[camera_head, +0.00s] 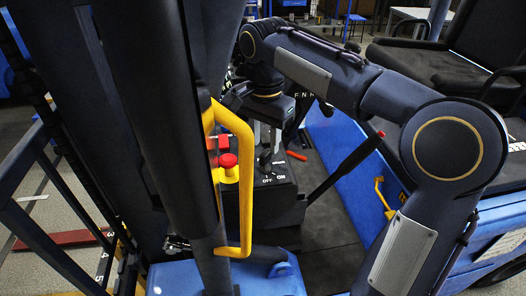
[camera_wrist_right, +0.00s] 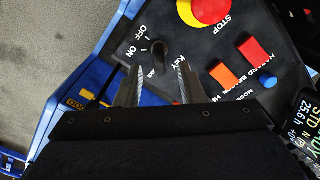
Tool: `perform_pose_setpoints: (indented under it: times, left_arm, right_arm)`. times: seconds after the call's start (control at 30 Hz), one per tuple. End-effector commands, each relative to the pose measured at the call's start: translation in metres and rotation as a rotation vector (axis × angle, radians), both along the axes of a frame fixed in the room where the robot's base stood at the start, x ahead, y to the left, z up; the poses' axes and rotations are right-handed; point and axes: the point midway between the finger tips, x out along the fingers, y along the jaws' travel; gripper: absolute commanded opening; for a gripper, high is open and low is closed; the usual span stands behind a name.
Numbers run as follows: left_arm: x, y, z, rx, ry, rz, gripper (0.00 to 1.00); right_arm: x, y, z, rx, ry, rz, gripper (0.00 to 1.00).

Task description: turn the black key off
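The black key (camera_wrist_right: 158,52) sits on a dark control panel (camera_wrist_right: 108,49) in the right wrist view, beside the printed words OFF, ON and KEY. I cannot tell for certain which mark it points to. My right gripper (camera_wrist_right: 159,68) is open, with one finger on each side of the key's line and its fingertips just short of it. In the head view the right gripper (camera_head: 266,146) comes down over the panel (camera_head: 277,199) near the OFF and ON marks. The key is hard to make out there. My left gripper is not in view.
A red stop button with a yellow ring (camera_wrist_right: 208,8), an orange switch (camera_wrist_right: 224,76) and a red switch (camera_wrist_right: 254,52) sit near the key. A yellow handle (camera_head: 246,190) stands left of the panel. A black lever (camera_head: 345,166) rises to its right.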

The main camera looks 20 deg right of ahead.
Motion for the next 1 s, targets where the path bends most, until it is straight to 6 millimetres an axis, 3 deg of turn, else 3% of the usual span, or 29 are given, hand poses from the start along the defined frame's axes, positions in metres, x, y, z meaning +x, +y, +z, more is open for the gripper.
perform_pose_setpoints:
  times: [0.23, 0.6, 0.87, 1.0]
  left_arm:
    - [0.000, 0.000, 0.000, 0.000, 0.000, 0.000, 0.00]
    - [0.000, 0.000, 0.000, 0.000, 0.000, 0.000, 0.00]
    - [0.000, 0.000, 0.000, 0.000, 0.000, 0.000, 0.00]
    - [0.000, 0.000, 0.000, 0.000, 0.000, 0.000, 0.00]
  right_arm:
    - [-0.001, -0.001, -0.034, 0.000, 0.002, 0.000, 0.35]
    - [0.000, 0.000, -0.042, 0.001, 0.000, 0.001, 0.35]
    - [0.000, 0.000, -0.042, 0.001, 0.000, 0.001, 0.03]
    - [0.000, 0.000, -0.042, 0.001, 0.000, 0.001, 0.00]
